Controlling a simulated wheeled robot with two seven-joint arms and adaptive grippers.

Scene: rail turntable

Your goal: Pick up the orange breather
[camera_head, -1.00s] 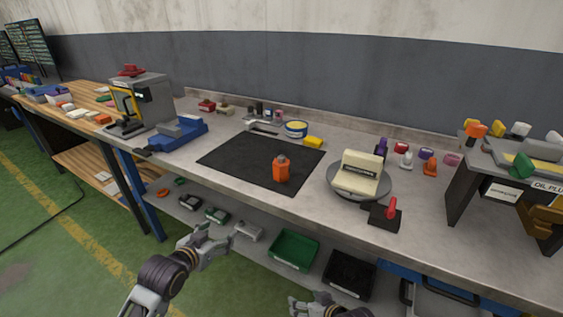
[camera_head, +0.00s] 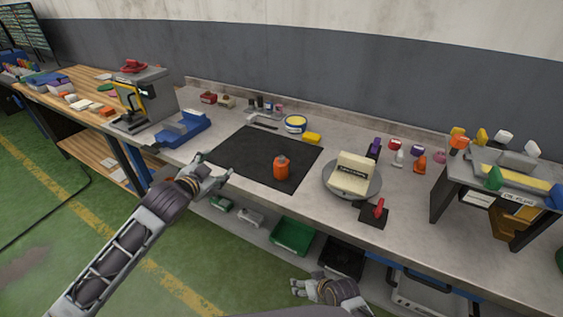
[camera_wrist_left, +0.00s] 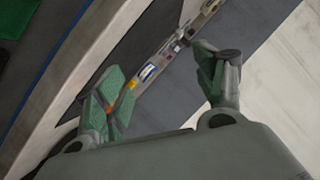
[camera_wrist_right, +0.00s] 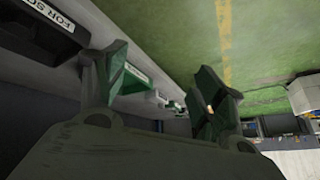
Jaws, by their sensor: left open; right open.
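An orange, bottle-like piece (camera_head: 281,167) stands upright on the black mat (camera_head: 240,157) in the head view; I take it for the breather. Smaller orange pieces stand at the back right of the bench (camera_head: 420,165) and on the rack (camera_head: 459,143). My left gripper (camera_head: 214,168) is open and empty at the bench's front edge, left of the bottle-like piece and apart from it. My right gripper (camera_head: 296,287) is open and empty, low in front of the bench. The wrist views show both pairs of fingers spread, and the bottle-like piece is not clear there.
A grey turntable (camera_head: 340,190) with a cream block (camera_head: 353,173) stands right of the mat, behind a red-handled device (camera_head: 376,213). A grey machine (camera_head: 146,95) and blue vise (camera_head: 183,130) stand left. Green (camera_head: 291,237) and black bins sit on the lower shelf.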

